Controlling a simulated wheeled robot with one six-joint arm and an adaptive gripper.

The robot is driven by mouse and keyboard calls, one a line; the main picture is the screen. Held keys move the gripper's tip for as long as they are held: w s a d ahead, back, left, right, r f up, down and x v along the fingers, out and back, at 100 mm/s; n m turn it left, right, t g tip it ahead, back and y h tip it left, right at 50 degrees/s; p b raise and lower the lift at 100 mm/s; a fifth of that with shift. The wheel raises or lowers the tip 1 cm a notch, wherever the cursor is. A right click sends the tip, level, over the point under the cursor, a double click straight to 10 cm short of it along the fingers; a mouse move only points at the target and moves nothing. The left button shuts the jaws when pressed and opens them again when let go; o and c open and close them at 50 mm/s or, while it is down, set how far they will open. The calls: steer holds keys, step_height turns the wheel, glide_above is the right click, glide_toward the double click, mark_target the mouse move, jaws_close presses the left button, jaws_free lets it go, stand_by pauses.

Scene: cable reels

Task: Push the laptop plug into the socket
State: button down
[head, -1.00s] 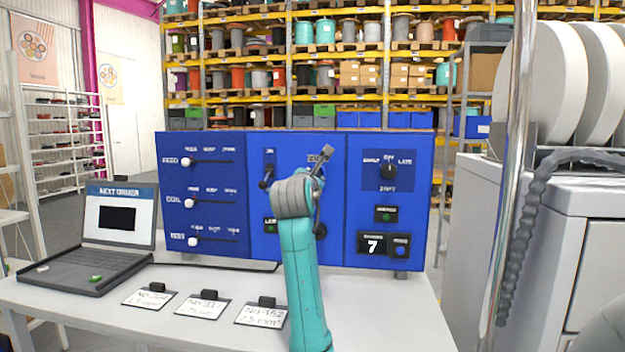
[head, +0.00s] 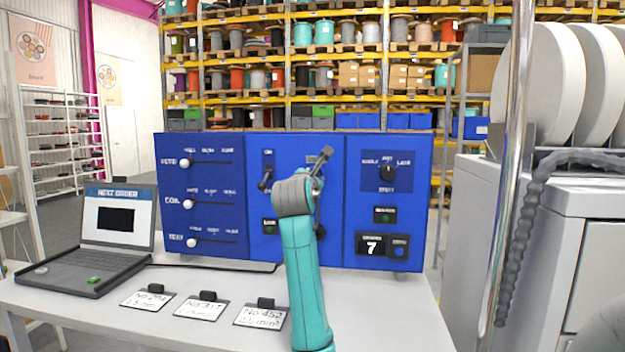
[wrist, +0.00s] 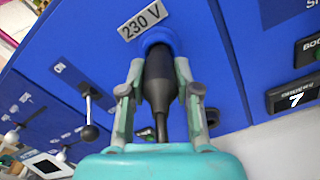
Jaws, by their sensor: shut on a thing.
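My gripper (wrist: 158,78) is shut on the black laptop plug (wrist: 158,88) in the wrist view, one finger on each side. The plug's front end meets the round blue socket (wrist: 158,38) below the 230 V label (wrist: 142,20). I cannot tell how deep the plug sits. Its cable runs back toward my palm. In the head view my arm hides the plug and most of the socket. The open laptop (head: 85,272) stands on the left of the table, its screen reading NEXT ORDER.
The blue panel (head: 210,235) carries sliders, a lever (head: 265,181), a knob (head: 388,173) and a display showing 7 (head: 372,245). Several label cards (head: 201,308) lie on the white table (head: 400,315) in front. A grey machine with a metal post (head: 512,170) stands at right.

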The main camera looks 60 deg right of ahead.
steer(key=c, duration=0.7)
jaws_free()
steer(key=shift+c, duration=0.2)
steer(key=v, duration=1.2)
